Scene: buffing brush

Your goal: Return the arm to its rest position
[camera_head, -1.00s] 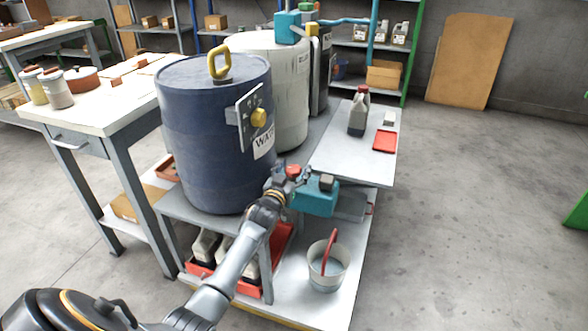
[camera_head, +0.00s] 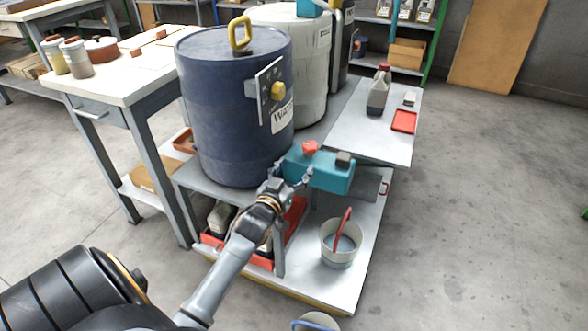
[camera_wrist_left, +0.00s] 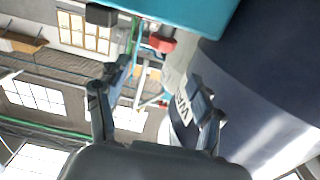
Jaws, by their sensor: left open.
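My left arm (camera_head: 232,258) reaches up from the bottom left in the head view. My left gripper (camera_head: 291,182) is open beside the near left side of the teal block (camera_head: 330,176), below its red knob (camera_head: 310,148). In the left wrist view the two fingers (camera_wrist_left: 158,92) are spread with nothing between them. The teal block (camera_wrist_left: 190,10) and red knob (camera_wrist_left: 163,41) lie above and beyond the fingertips. The blue drum (camera_wrist_left: 262,95) fills the right side there. My right gripper is not in view.
The blue drum (camera_head: 236,110) stands on the grey cart close behind the gripper, with a white drum (camera_head: 300,60) behind. A bucket with a red handle (camera_head: 341,243) sits on the lower shelf. Floor at right is clear.

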